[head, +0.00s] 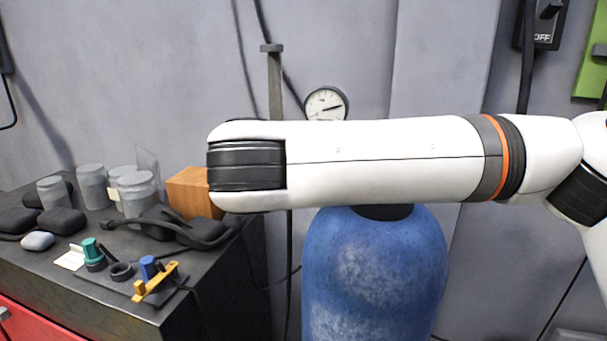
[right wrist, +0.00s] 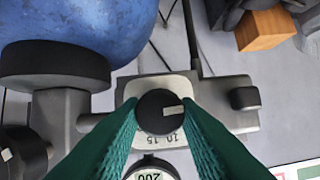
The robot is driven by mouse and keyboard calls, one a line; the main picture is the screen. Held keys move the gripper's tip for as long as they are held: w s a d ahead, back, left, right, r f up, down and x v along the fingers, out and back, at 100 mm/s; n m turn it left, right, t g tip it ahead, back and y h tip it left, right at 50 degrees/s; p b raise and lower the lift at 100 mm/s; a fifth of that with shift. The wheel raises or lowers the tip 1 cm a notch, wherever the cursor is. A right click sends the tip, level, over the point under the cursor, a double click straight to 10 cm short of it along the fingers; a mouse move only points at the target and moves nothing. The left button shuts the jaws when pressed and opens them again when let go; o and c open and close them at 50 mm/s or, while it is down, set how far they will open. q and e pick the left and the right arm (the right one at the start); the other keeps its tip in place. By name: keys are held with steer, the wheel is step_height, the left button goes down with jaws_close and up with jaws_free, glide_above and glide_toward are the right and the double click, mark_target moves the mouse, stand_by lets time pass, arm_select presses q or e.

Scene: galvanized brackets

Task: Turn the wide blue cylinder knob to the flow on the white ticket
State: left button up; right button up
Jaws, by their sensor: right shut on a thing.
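The wide blue cylinder (head: 375,270) stands below my right arm in the head view; its blue side also fills the upper left of the right wrist view (right wrist: 90,20). The round black knob (right wrist: 155,113) sits on a grey regulator body (right wrist: 78,112), with a white mark on its right side and the numbers 10 and 15 printed below. My right gripper (right wrist: 160,118) has its green fingers shut on the knob's two sides. In the head view my arm hides the regulator, knob and gripper. My left gripper is not in view. A pale card (head: 70,259) lies on the bench; its writing is unreadable.
A dark bench (head: 120,290) at the left holds grey jars (head: 136,193), a wooden block (head: 194,192), black tools and a yellow clamp (head: 154,282). A round dial gauge (head: 326,103) shows above my arm. A second dial (right wrist: 152,170) reads 200 near the fingers.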

steer(key=shift+d+f+m+t+y+b, duration=0.2)
steer(key=shift+m+t+y+b, duration=0.75)
steer(key=shift+m+b, duration=3)
steer(key=shift+a+f+m+t+y+b, duration=0.1)
steer(key=shift+f+m+t+y+b, duration=0.35)
steer(key=shift+m+t+b, duration=3.25)
steer(key=shift+d+f+m+g+y+b, duration=0.15)
steer(key=shift+m+g+y+b, duration=0.95)
steer(key=shift+b, duration=5.5)
steer(key=shift+m, duration=0.65)
steer(key=o, duration=1)
steer(key=shift+s+d+r, duration=0.1)
